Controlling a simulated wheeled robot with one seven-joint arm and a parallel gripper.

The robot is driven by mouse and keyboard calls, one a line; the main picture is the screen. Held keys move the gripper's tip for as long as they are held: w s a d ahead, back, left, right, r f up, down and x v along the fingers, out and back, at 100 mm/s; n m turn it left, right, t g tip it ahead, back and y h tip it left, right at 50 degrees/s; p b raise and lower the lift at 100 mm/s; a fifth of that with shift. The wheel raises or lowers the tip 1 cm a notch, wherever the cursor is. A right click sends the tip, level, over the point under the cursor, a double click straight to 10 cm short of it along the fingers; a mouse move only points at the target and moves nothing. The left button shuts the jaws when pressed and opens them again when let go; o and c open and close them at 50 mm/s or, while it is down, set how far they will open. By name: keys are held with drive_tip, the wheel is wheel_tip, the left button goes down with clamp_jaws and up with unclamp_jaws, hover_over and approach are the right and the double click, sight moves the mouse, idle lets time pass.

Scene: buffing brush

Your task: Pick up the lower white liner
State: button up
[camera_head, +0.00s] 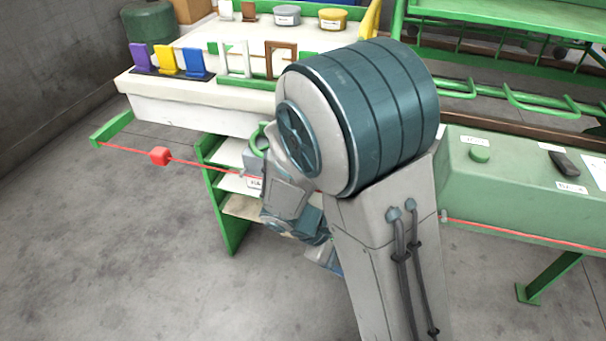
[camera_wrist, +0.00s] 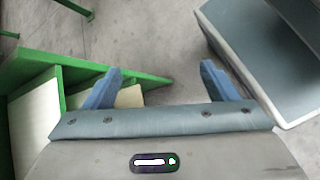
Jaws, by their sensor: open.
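A green shelf rack (camera_head: 226,218) stands under the white bench. It holds an upper white liner (camera_head: 230,150) and a lower white liner (camera_head: 232,183), with a tan board (camera_head: 243,207) below them. My arm hides the right part of the shelves. In the wrist view my gripper (camera_wrist: 161,68) is open, its two blue fingers wide apart with nothing between them but floor. A pale shelf panel (camera_wrist: 36,125) lies left of the fingers, and another pale surface shows by the left finger. I cannot tell which is the lower liner.
The white bench (camera_head: 190,108) above the rack carries coloured plates and tins. A green cabinet (camera_head: 500,190) stands on the right. The floor at the front left is clear.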

drive_tip(key=w+a+f+n+t+y, duration=0.1)
drive_tip(key=w+a+f+n+t, duration=0.35)
drive_tip(key=a+n+t, duration=0.55)
drive_tip(key=w+a+f+n+t+y, duration=0.25)
drive_tip(key=a+f+n+t, duration=0.45)
drive_tip(key=n, duration=0.4)
drive_tip(key=b+x, duration=0.5)
drive_tip(key=x, duration=0.8)
drive_tip(key=shift+w+a+r+h, duration=0.25)
drive_tip(key=shift+a+r+h, duration=0.1)
drive_tip(key=shift+r, duration=0.3)
drive_tip(key=c, duration=1.1)
